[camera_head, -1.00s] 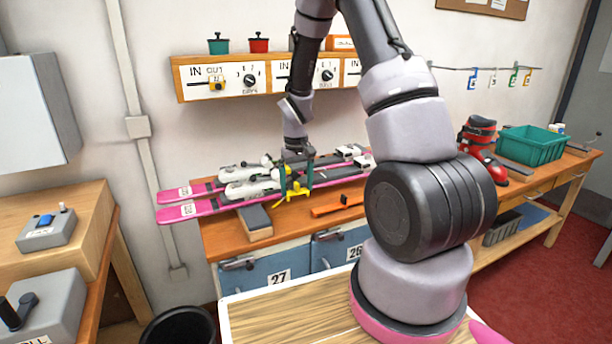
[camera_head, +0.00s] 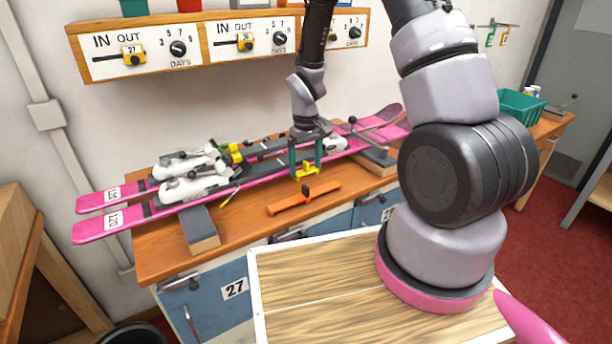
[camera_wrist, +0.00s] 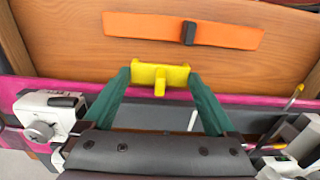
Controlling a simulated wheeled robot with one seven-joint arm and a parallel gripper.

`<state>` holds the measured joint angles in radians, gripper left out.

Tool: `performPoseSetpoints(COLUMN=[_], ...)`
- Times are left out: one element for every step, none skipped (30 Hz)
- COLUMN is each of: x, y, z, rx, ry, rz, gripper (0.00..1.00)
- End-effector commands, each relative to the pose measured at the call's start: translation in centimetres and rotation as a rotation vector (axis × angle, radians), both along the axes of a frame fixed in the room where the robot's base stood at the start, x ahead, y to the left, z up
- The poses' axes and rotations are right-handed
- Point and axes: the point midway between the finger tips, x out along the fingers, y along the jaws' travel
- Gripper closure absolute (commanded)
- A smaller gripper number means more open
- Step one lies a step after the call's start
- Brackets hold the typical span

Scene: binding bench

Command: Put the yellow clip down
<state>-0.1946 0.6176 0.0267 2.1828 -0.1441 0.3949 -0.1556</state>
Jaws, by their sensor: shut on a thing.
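My gripper (camera_head: 306,164) has green fingers and is shut on a yellow clip (camera_head: 306,171). In the wrist view the yellow clip (camera_wrist: 160,76) sits between the two green fingertips (camera_wrist: 158,80), with a stub pointing back toward the palm. The gripper is over the near pink ski (camera_head: 105,229), by its front edge. The gap between clip and bench top is hard to judge. A second yellow clip-like piece (camera_head: 234,152) shows by the bindings on the skis.
An orange bar with a black knob (camera_head: 305,199) lies on the bench (camera_head: 160,262) just in front of the gripper. Grey-topped blocks (camera_head: 200,229) support the skis. White bindings (camera_head: 195,183) stand up beside the gripper. IN/OUT panels (camera_head: 148,44) hang behind.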

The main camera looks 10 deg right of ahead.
Motion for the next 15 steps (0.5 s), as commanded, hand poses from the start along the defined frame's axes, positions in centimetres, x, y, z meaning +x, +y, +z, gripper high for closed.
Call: performPoseSetpoints(x=[-0.1, -0.1, -0.1, -0.1, -0.1, -0.1, -0.1, -0.1, 0.0, 0.0, 0.0, 0.0, 0.0, 0.0, 0.0], y=[0.0, 0.0, 0.0, 0.0, 0.0, 0.0, 0.0, 0.0, 0.0, 0.0, 0.0, 0.0, 0.0, 0.0, 0.0], z=[-0.4, -0.8, -1.3, -1.7, -2.2, -2.9, -3.3, -3.7, -4.0, -4.1, -4.1, -4.1, -4.1, -4.1, -4.1], rx=[-0.001, -0.001, -0.001, -0.001, -0.002, -0.001, -0.001, -0.001, 0.000, 0.000, 0.000, 0.000, 0.000, 0.000, 0.000], ry=[0.003, 0.003, 0.003, 0.004, 0.005, 0.004, 0.004, 0.003, 0.001, 0.001, 0.000, 0.000, 0.000, 0.000, 0.000], rz=[0.000, 0.000, 0.000, 0.000, 0.001, 0.001, 0.001, 0.001, 0.001, 0.000, 0.000, 0.000, 0.000, 0.000, 0.000], gripper=[0.64, 0.64, 0.64, 0.64, 0.64, 0.64, 0.64, 0.64, 0.64, 0.64, 0.64, 0.64, 0.64, 0.64, 0.64])
